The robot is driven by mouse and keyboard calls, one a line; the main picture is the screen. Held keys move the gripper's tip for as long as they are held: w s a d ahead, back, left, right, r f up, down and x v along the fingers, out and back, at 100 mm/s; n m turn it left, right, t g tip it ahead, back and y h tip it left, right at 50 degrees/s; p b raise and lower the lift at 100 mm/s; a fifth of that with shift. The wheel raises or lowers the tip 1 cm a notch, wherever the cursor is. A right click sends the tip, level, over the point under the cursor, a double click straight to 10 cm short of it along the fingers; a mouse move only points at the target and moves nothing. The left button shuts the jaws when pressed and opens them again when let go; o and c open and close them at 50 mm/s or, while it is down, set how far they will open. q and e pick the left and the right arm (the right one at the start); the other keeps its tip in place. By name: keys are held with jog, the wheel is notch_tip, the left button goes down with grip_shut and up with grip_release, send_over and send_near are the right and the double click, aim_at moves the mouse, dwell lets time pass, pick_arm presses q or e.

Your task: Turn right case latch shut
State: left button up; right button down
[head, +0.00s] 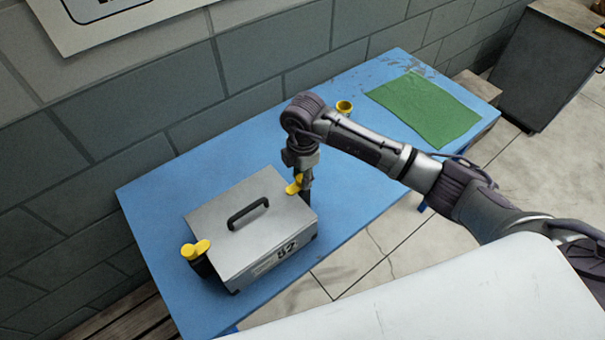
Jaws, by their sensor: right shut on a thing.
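A grey metal case (245,222) with a black handle on its lid sits on a blue table. The lid looks closed. A yellow latch (196,250) is on the case's left side. The right case latch (292,188), also yellow, is on its right side, partly hidden by my gripper. My right gripper (303,192) points down at the right latch and is shut on it. The fingertips are small and partly hidden. My left gripper is not in view.
The blue table (345,180) stands against a grey block wall. A yellow ring-like object (344,107) and a green mat (425,110) lie toward its far end. A dark cabinet (550,65) stands beyond the table.

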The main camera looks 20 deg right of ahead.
dwell(0.3)
jog(key=c, duration=0.8)
grip_release()
notch_tip(320, 180, up, 12)
jog(key=shift+s+r, duration=0.1)
